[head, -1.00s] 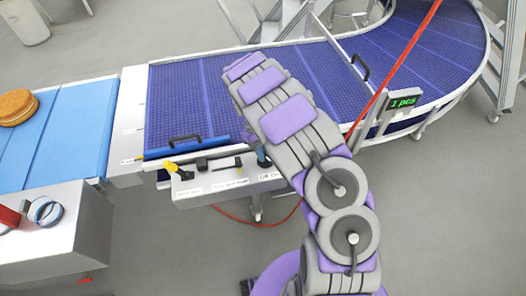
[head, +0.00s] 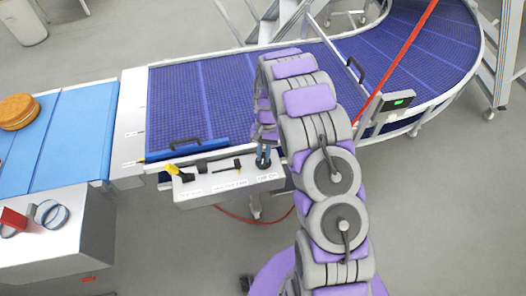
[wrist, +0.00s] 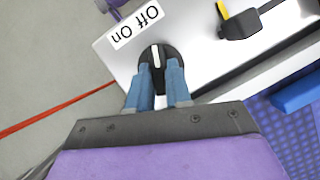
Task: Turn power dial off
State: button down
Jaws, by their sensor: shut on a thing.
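The power dial (wrist: 157,58) is a round black knob with a white pointer line, on the pale control panel (wrist: 190,45). Its "Off On" label (wrist: 135,27) appears upside down in the wrist view, just beyond the dial. My gripper (wrist: 160,80) is shut on the dial, with one blue-grey finger at each side of its near part. The pointer faces toward the label; I cannot tell which word it marks. In the head view my gripper (head: 263,160) is at the right end of the panel (head: 215,187) and mostly covers the dial.
Black switches (head: 225,168) and a yellow-tipped lever (head: 170,170) stand on the panel left of my gripper. The blue conveyor (head: 205,105) runs behind.

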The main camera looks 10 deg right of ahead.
jog(key=shift+m, duration=0.6)
jog(key=shift+y+p, duration=0.3)
jog(key=c, duration=1)
grip_release()
jog(key=shift+c, duration=0.2)
jog(key=p+v, duration=0.1)
jog(key=v, duration=1.6)
jog(key=shift+r, duration=0.25)
jog(key=shift+s, duration=0.1)
